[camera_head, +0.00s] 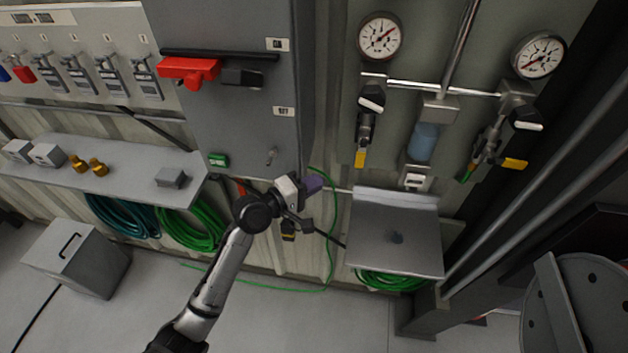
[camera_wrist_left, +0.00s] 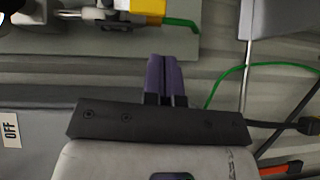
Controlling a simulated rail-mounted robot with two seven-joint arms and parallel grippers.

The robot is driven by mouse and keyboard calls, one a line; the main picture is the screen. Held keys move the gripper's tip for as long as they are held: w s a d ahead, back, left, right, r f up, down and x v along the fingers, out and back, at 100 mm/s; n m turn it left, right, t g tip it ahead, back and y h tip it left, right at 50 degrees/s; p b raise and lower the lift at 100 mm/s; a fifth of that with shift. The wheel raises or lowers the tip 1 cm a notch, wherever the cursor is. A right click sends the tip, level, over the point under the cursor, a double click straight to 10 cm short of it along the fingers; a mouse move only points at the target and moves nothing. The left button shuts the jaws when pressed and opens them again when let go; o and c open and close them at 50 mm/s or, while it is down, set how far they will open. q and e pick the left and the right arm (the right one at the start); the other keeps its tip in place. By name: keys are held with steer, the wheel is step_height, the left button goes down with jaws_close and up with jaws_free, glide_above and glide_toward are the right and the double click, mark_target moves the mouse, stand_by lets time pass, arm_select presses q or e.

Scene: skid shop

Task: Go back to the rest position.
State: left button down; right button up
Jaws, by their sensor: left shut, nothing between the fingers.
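My left arm comes in from the bottom of the head view. Its gripper (camera_head: 314,184) is in front of the wall, just right of the grey cabinet's lower right corner. In the left wrist view the purple fingers (camera_wrist_left: 165,78) are together with nothing between them. The gripper appears clear of the valve and the shelves. My right gripper is in neither view.
The grey cabinet (camera_head: 235,110) has a red handle (camera_head: 190,70). A shelf (camera_head: 120,160) with brass fittings is on the left. A metal tray (camera_head: 395,235), yellow-handled valves (camera_head: 361,158) and gauges (camera_head: 380,36) are on the right. A grey box (camera_head: 75,258) stands on the floor.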

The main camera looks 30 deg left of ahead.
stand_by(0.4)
arm_select(q)
steer(key=s+d+f+m+g+y+p, duration=0.1)
steer(key=s+f+m+g, duration=0.3)
steer(key=s, duration=0.8)
steer(key=s+d+f+m+g+y+p, duration=0.1)
steer(key=s+f+m+g+y+p, duration=0.2)
steer(key=s, duration=0.9)
steer(key=s+d+f+m+g+y+p, duration=0.1)
steer(key=s+f+m+g, duration=0.4)
steer(key=s, duration=0.7)
steer(key=shift+s+d+f+m+y+p, duration=0.25)
steer(key=shift+m+y+p, duration=0.25)
steer(key=shift+m+y, duration=0.6)
